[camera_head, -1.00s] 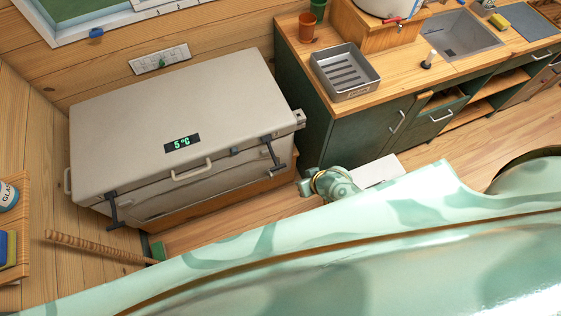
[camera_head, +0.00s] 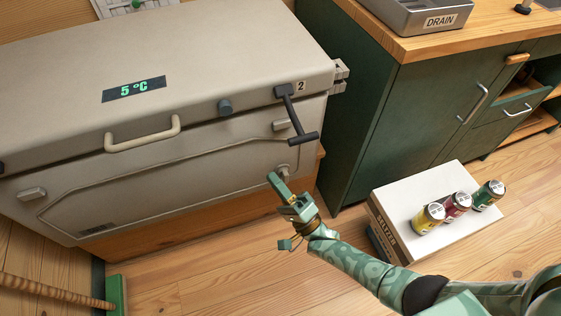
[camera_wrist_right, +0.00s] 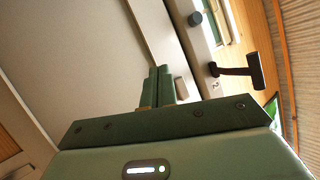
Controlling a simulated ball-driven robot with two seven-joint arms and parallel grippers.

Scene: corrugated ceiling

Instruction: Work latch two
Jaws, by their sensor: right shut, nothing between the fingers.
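Latch two (camera_head: 297,115) is a dark lever with a T-shaped end at the right of the cooler's front, beside a "2" label. It starts at the lid edge and slants down across the seam; I cannot tell whether it is hooked. In the right wrist view the latch (camera_wrist_right: 240,72) is right of the fingers, apart from them. The beige cooler (camera_head: 190,60) has its lid down. My right gripper (camera_head: 275,184) is shut and empty, below the latch and in front of the cooler's lower front. Its fingers (camera_wrist_right: 158,88) are together. My left gripper is out of view.
A white box (camera_head: 410,192) with three cans (camera_head: 457,206) stands on the floor right of my right arm. The green cabinet (camera_head: 400,120) stands right of the cooler. A lid handle (camera_head: 142,135) sticks out left of the latch. Wooden floor in front is open.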

